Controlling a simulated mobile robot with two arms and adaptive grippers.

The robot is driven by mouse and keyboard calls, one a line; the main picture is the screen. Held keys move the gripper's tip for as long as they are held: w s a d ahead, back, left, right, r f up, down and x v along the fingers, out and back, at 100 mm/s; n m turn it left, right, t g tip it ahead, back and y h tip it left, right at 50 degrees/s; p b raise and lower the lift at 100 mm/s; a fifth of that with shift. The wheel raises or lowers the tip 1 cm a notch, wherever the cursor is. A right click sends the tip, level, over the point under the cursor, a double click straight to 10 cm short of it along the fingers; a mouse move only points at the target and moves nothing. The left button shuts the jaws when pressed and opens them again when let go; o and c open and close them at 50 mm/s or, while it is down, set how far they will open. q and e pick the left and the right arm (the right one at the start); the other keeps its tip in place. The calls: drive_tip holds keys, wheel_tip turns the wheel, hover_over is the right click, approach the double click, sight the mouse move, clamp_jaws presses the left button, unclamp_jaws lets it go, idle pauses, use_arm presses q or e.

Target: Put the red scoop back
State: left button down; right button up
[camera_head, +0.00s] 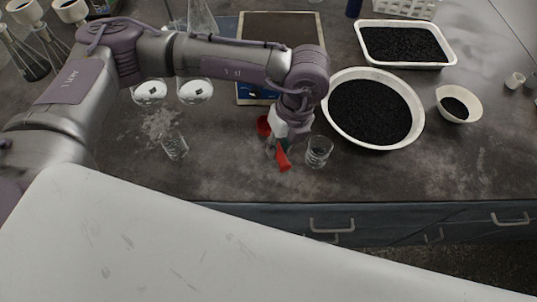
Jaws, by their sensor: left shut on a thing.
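My left arm reaches in from the left, and my left gripper (280,143) points down over the dark bench (230,180). It is shut on the red scoop (284,161), whose red end sticks out below the fingers toward the bench's front edge. Another red part (263,126) shows just left of the gripper; I cannot tell whether it belongs to the same scoop. The fingers and wrist hide the scoop's middle. I cannot tell whether the scoop touches the bench. My right gripper is not in view.
A clear glass beaker (319,151) stands close to the right of the gripper, and another glass (175,146) stands to the left. A large white bowl of black granules (330,118), a white tray (452,62) and a small bowl (475,113) are at the right. Pale powder lies at the left.

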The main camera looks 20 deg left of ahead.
sight(267, 167)
use_arm(q)
drive_tip(key=shift+s+a+f, duration=0.6)
drive_tip(key=shift+a+f, duration=0.15)
drive_tip(key=shift+a, duration=0.2)
wheel_tip(267, 167, down, 4)
drive_tip(key=shift+r+p, duration=0.1)
drive_tip(key=shift+p, duration=0.5)
drive_tip(key=shift+f+b, duration=0.3)
drive_tip(key=c, duration=1)
unclamp_jaws()
drive_tip(key=shift+r, duration=0.1)
